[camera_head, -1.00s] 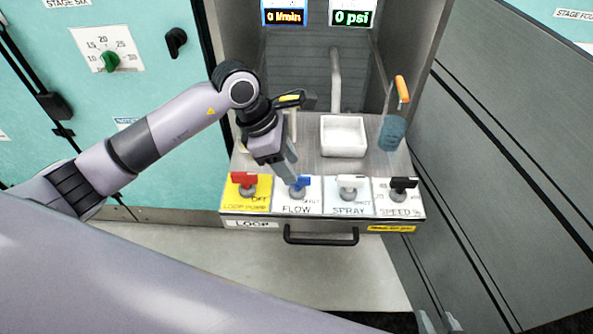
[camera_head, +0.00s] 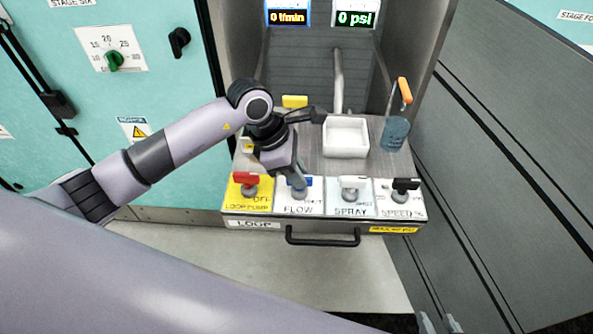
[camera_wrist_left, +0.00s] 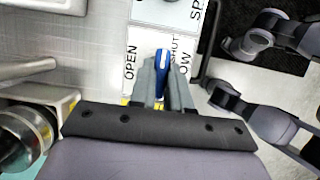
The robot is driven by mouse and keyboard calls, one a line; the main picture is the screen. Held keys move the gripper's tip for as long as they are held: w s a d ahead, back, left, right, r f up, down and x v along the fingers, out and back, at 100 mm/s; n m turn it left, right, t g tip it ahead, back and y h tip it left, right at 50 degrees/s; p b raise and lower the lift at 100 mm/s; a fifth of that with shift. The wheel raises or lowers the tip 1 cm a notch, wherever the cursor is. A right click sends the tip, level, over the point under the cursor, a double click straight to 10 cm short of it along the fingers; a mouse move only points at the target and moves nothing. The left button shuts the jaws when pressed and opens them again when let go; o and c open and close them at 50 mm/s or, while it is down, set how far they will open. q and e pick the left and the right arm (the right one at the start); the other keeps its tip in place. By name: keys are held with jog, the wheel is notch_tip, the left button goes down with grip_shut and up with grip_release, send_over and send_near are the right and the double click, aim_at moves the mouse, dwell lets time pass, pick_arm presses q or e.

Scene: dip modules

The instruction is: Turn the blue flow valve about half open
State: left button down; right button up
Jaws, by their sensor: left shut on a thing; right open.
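The blue flow valve (camera_head: 308,182) is a small lever on the white FLOW plate (camera_head: 298,209), second from the left on the panel front. My left gripper (camera_head: 299,186) reaches down onto it and hides part of the lever. In the left wrist view the blue lever (camera_wrist_left: 162,58) stands between the two grey fingers (camera_wrist_left: 162,80), which are shut on it. OPEN is printed left of the lever and SHUT right of it in that view. The lever lies between these two labels. The flow display (camera_head: 288,18) reads 0 l/min.
The red pump lever (camera_head: 246,179) is close on the left of the flow valve; the white spray lever (camera_head: 350,183) and black speed lever (camera_head: 404,185) are on the right.

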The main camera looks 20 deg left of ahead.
pick_arm(q)
jog(key=shift+s+f+n, duration=0.1)
jog(key=shift+n, duration=0.2)
jog(key=n+t, duration=0.1)
jog(key=n, duration=0.2)
jog(key=shift+s+y, duration=0.1)
jog(key=shift+y, duration=0.3)
jog(key=shift+s+d+f+n+t+y, duration=0.1)
jog(key=shift+n+t+y, duration=0.4)
jog(key=shift+n, duration=1.3)
jog(key=c, duration=1.1)
grip_release()
